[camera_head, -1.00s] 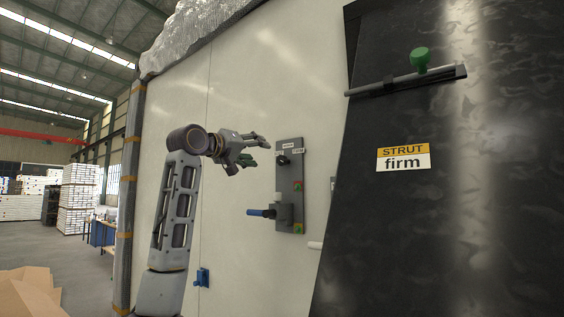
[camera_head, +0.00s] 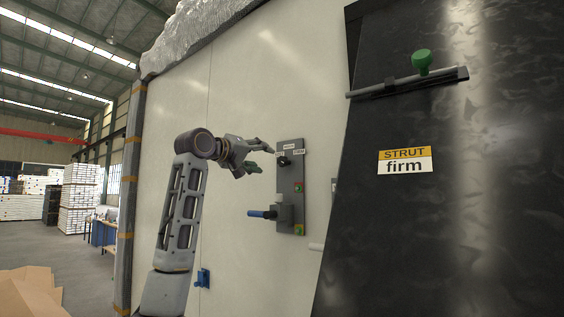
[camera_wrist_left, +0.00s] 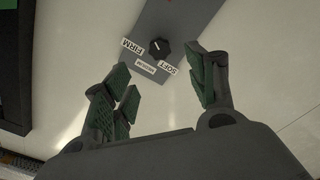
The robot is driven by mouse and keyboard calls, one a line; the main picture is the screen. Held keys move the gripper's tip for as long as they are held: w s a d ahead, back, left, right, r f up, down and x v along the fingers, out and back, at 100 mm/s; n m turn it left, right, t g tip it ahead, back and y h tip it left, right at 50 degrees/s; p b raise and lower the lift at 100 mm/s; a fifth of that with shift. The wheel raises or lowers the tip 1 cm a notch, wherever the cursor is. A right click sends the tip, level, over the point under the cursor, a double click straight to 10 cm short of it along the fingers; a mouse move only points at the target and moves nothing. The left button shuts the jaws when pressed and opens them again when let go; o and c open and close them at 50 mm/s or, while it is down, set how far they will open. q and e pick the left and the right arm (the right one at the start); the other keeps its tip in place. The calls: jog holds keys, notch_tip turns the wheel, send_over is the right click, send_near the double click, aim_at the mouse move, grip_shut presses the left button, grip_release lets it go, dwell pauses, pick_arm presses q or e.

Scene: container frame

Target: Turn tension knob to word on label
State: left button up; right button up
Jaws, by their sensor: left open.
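The tension knob (camera_head: 284,161) is a small black knob on the upper part of a grey panel (camera_head: 291,211) on the white wall. In the left wrist view the dark round knob (camera_wrist_left: 160,48) has a pale mark on it. A yellow-and-white label (camera_head: 404,161) reads "STRUT firm". My left gripper (camera_head: 264,159) is open and empty, left of the knob and apart from it. In the wrist view its spread green-padded fingers (camera_wrist_left: 165,82) have the knob beyond them. My right gripper is not visible.
Below the knob the panel carries a blue-handled part (camera_head: 262,213) sticking out left, plus red and green parts. A dark slanted cover (camera_head: 400,230) with a green-knobbed rod (camera_head: 422,62) stands right. A blue bracket (camera_head: 203,277) sits low on the wall.

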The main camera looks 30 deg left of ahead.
aim_at(281, 161)
pick_arm(q)
jog(key=w+p, duration=0.1)
jog(key=w, duration=0.2)
jog(key=w+p, duration=0.1)
jog(key=w, duration=0.2)
jog(key=w+p, duration=0.1)
jog(key=w, duration=0.2)
jog(key=shift+w+d+r, duration=0.1)
jog(key=shift+w+d, duration=0.05)
jog(key=shift+d, duration=0.25)
jog(key=shift+w+d+p, duration=0.1)
jog(key=shift+w+p, duration=0.65)
jog(key=shift+w, duration=0.65)
jog(key=c, duration=1.1)
jog(key=shift+o, duration=0.2)
